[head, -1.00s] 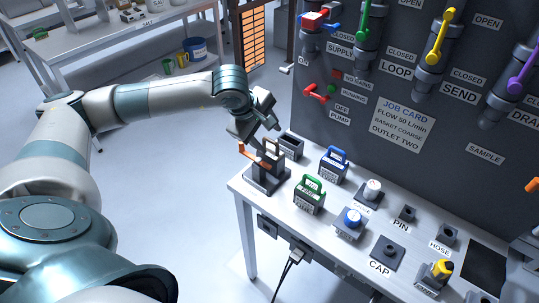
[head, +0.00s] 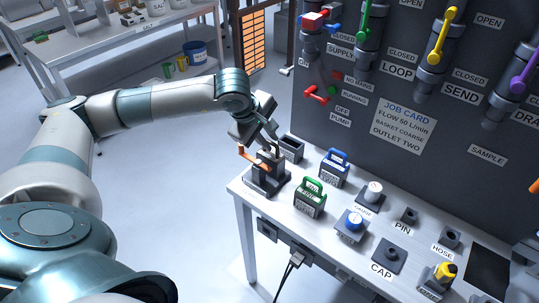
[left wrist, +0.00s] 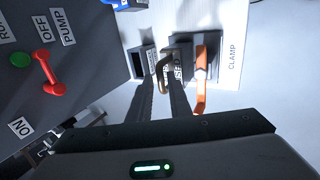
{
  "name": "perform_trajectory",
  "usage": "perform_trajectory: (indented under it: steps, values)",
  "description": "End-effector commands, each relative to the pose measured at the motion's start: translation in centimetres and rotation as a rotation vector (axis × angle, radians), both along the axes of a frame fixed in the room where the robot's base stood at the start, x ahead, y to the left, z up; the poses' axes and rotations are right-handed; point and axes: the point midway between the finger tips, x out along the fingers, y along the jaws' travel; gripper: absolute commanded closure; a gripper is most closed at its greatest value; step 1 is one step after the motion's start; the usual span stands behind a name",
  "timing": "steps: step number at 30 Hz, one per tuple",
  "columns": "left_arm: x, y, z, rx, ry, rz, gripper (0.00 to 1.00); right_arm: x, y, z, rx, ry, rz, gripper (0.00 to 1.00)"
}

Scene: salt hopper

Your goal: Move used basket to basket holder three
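The used basket (head: 270,158) is dark and sits in the clamp (head: 265,184) at the table's left corner. Its brownish handle (left wrist: 162,60) and part of its label show in the left wrist view. The clamp's orange lever (left wrist: 201,72) is beside the basket. My left gripper (head: 271,142) is just above the basket. In the left wrist view its two fingers (left wrist: 164,88) are apart, with the handle at their tips; no firm grip shows. An empty dark open-topped holder (head: 291,149) stands behind the clamp; its number is not readable.
A blue-handled basket (head: 334,167) and a green-handled basket (head: 309,197) stand close to the right of the clamp. Gauge, pin, hose and cap parts are farther right. The panel (head: 400,90) with valves and a red pump lever (head: 318,95) rises behind.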

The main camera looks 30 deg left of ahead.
Motion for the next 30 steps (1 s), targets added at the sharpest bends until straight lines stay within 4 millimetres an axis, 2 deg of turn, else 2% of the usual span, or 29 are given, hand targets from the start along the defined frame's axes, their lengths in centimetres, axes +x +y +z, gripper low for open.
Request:
perform_trajectory:
  steps: [1, 2, 15, 30]
  values:
    - [0.0, 0.0, 0.0, 0.000, 0.000, 0.000, 0.95, 0.0, 0.0, 0.0, 0.000, 0.001, 0.000, 0.69]
    - [0.0, 0.0, 0.0, 0.000, 0.000, 0.000, 1.00, 0.0, 0.0, 0.0, 0.000, 0.001, 0.000, 0.69]
    - [0.0, 0.0, 0.1, 0.000, -0.001, 0.000, 1.00, 0.1, 0.3, 0.1, 0.002, 0.001, 0.000, 0.69]
    - [0.0, 0.0, 1.7, 0.000, -0.001, 0.000, 1.00, 0.0, 0.0, 0.7, 0.000, 0.001, 0.000, 0.69]
